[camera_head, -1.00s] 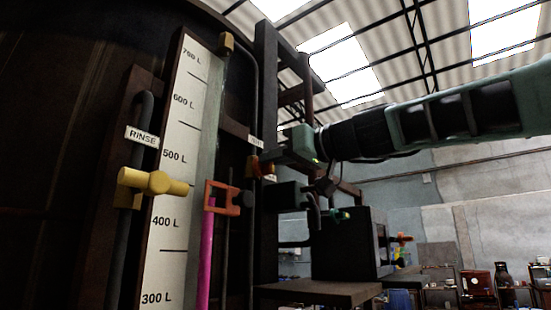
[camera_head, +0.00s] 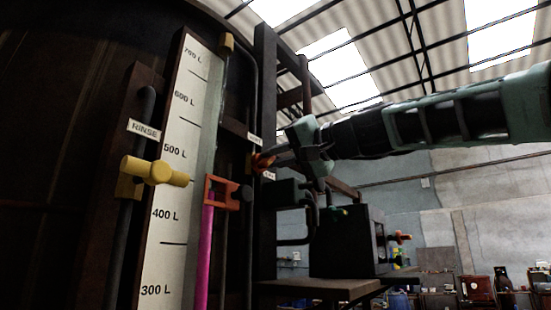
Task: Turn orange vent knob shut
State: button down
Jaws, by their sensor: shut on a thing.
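The orange vent knob (camera_head: 261,162) shows as a small orange-red piece at the vat's side, beside a narrow dark upright. My gripper (camera_head: 273,158) reaches in from the right, and its jaws are shut on the orange knob. The jaws cover part of the knob, and its exact turn angle is hard to make out. Small white labels sit just above and below it; their lettering is too small to read.
A yellow rinse valve (camera_head: 155,171) sits on the left pipe under a RINSE label (camera_head: 144,130). A white level scale (camera_head: 176,190) has an orange bracket (camera_head: 222,193) beside it. A dark box (camera_head: 348,243) stands on a shelf (camera_head: 320,287) below my arm.

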jog(key=m, duration=0.4)
jog(key=shift+w+d+f+m, duration=0.1)
jog(key=shift+f+m, duration=0.05)
jog(key=shift+m, duration=0.15)
jog(key=shift+f+m, duration=0.15)
jog(key=shift+m, duration=0.95)
jog(key=shift+f+m, duration=0.1)
jog(key=shift+m, duration=1)
jog(key=c, duration=1.4)
grip_release()
jog(key=shift+c, duration=0.2)
jog(key=b+v, duration=0.6)
jog(key=v, duration=1.1)
jog(key=shift+d, duration=0.2)
